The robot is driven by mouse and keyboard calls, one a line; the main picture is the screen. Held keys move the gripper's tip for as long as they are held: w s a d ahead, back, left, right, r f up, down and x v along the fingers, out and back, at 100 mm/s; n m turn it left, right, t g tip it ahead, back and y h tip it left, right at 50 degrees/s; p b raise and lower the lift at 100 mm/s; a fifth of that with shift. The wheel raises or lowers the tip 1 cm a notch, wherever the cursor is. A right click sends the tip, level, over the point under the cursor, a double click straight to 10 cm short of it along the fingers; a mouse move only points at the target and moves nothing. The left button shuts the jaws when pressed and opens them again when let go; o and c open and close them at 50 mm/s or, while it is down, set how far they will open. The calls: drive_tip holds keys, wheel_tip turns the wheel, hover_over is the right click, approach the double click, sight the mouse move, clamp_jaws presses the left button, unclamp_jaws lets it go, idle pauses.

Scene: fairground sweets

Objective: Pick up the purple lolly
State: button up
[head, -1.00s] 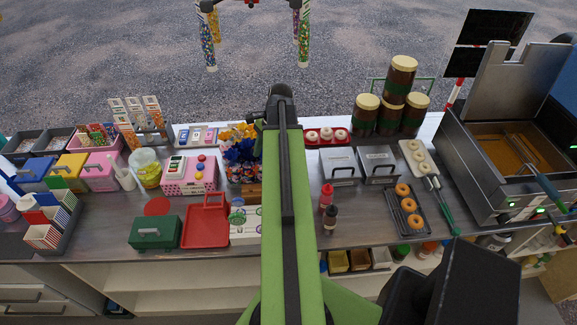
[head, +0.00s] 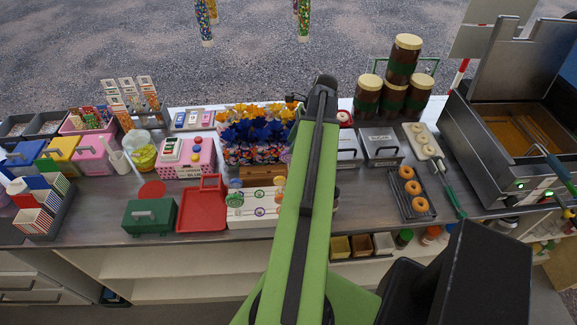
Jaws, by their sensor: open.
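A white lolly stand (head: 240,217) is on the counter, left of my arm. It holds several small round lollies in rows, some orange, green and purplish. A purplish lolly (head: 260,195) seems to be near its middle, but the lollies are too small to be sure of each colour. My green arm (head: 308,190) reaches forward over the counter, just right of the stand. Its dark far end (head: 323,88) is above the back edge. My gripper cannot be made out; the arm appears to hide it.
A red tray (head: 202,218) and a green box (head: 149,216) are left of the stand. Blue and yellow pinwheel-like decorations (head: 255,130) stand behind it. A doughnut rack (head: 418,211) and a fryer (head: 505,175) are at right. Bare counter lies between arm and rack.

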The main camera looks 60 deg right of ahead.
sight(285, 156)
drive_tip(key=b+x, duration=0.1)
drive_tip(key=x, duration=0.1)
drive_tip(key=shift+f, duration=0.4)
drive_tip(key=shift+w+a+f, duration=0.1)
drive_tip(key=shift+w+f, duration=0.05)
drive_tip(key=b+x, duration=0.5)
drive_tip(key=shift+f, duration=0.1)
drive_tip(key=shift+a+r, duration=0.1)
drive_tip(key=shift+r, duration=0.1)
drive_tip(key=shift+c, duration=0.3)
clamp_jaws()
